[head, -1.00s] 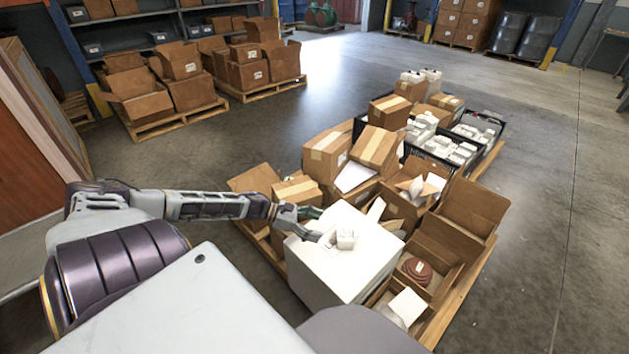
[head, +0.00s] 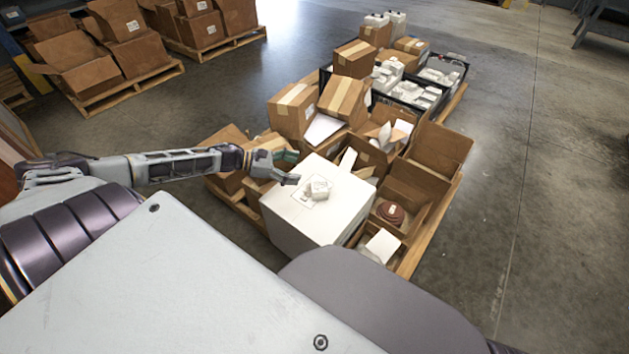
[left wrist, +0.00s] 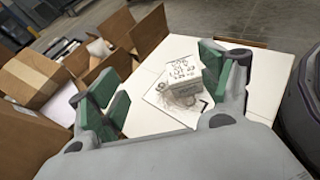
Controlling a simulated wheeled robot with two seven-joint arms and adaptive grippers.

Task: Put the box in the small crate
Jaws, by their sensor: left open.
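A small white box (head: 320,189) lies on top of a large white box (head: 300,222) at the near end of the pallet. In the left wrist view, the small box (left wrist: 182,72) shows dark writing on its side and lies over a printed square outline. My left gripper (head: 291,169) is open just left of the small box. In the left wrist view, the open green-padded fingers (left wrist: 163,82) frame the small box, with nothing held. Black crates with white items stand further back on the pallet; one (head: 324,82) is partly hidden by cartons. I cannot tell which is the small crate.
Open brown cartons crowd the pallet around the large white box. One carton (head: 440,140) has raised flaps, and another holds a reddish-brown coil (head: 391,212). More loaded pallets stand at the back left. The floor (head: 530,180) to the right is clear.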

